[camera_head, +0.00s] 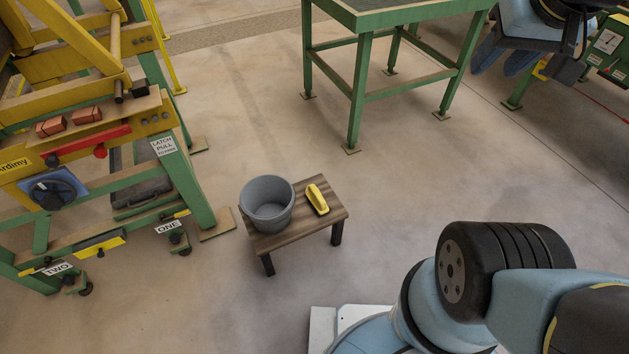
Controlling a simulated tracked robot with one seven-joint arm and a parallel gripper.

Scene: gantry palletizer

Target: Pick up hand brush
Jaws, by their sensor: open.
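The hand brush (317,198) has a yellow top and lies on a small brown wooden stool (288,232) near the middle of the view. Its bristles cannot be made out. A grey bucket (267,204) stands upright on the same stool, just left of the brush, with a small gap between them. My gripper (493,72) shows at the upper right, its two blue-grey fingers apart and nothing visible between them. It is far from the brush in the picture, up and to the right.
A green table (357,110) stands behind the stool. A yellow and green frame (178,170) with a blue knob and red bricks fills the left side. Green equipment (606,50) is at the far right. Floor right of the stool is clear. My arm covers the lower right.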

